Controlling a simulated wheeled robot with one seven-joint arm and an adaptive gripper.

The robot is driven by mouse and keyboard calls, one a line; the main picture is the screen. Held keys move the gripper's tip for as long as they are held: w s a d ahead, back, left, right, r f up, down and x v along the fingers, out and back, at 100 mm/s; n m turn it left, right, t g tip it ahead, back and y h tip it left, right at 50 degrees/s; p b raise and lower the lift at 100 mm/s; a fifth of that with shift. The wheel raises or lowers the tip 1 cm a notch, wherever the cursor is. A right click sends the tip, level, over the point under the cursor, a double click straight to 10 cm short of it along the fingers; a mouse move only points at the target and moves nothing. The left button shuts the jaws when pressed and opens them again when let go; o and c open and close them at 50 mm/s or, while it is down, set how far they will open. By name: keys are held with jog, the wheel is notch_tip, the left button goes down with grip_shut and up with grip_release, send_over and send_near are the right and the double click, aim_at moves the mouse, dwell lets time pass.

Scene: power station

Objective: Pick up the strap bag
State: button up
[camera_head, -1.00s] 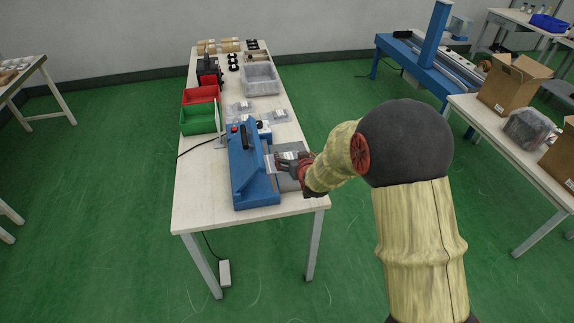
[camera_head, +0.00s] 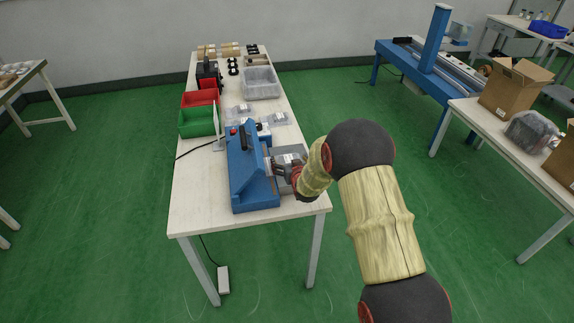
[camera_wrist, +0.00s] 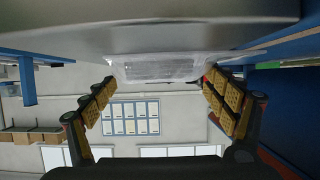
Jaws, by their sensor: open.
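The strap bag looks like a clear, pale plastic bag (camera_wrist: 165,68) in the wrist view. It lies on a grey metal-looking surface that fills the top of that view. My gripper (camera_wrist: 160,84) is open, with one yellow-padded finger on each side of the bag's near edge. I cannot tell whether the fingers touch it. In the head view my gripper (camera_head: 279,170) is low beside the blue machine (camera_head: 248,172), at the table's right side. A small white patch (camera_head: 287,158), possibly the bag, shows just behind it; the rest is hidden by the hand.
The blue machine stands close on the gripper's left. A grey tray (camera_head: 296,151) lies under the hand. More clear bags (camera_head: 277,118), green (camera_head: 198,122) and red (camera_head: 199,97) bins and a grey crate (camera_head: 261,83) stand farther back.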

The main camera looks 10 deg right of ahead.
jog(key=c, duration=0.3)
jog(key=c, duration=1.1)
jog(key=shift+o, duration=0.2)
